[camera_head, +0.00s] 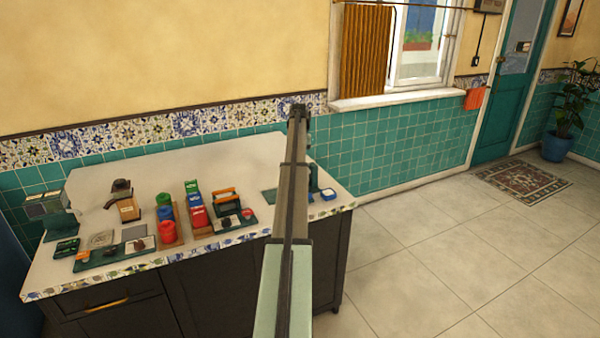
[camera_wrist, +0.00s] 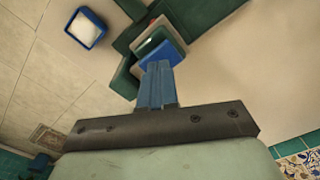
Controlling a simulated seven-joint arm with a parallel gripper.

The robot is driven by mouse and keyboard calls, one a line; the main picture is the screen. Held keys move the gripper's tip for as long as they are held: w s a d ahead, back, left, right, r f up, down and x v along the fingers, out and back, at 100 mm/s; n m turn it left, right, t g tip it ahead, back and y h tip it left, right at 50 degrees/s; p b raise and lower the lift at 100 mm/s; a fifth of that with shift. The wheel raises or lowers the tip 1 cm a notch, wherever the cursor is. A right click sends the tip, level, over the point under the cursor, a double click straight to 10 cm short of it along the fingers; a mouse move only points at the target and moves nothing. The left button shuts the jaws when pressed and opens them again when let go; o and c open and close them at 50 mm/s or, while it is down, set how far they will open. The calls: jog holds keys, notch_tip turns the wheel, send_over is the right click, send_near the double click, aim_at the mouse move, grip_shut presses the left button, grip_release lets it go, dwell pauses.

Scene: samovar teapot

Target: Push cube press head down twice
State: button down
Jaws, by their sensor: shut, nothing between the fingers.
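The cube press shows in the head view as a dark green upright part (camera_head: 313,179) at the counter's right end, partly hidden behind my arm. In the wrist view, dark green press parts (camera_wrist: 125,80) lie beyond and left of my gripper. A blue block-like piece (camera_wrist: 160,53) with pale and reddish layers behind it sits right at the fingertips. I cannot tell whether the fingers touch it. My gripper (camera_wrist: 156,68) has blue fingers, shut together and empty. In the head view my arm hides the gripper.
A blue tray with white contents (camera_head: 328,194) stands right of the press; it also shows in the wrist view (camera_wrist: 86,28). The counter's back is clear.

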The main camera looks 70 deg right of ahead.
jog(key=shift+f, duration=0.45)
jog(key=shift+f, duration=0.8)
dwell(0.3)
jog(key=shift+r, duration=1.55)
jog(key=shift+f, duration=0.45)
jog(key=shift+f, duration=0.35)
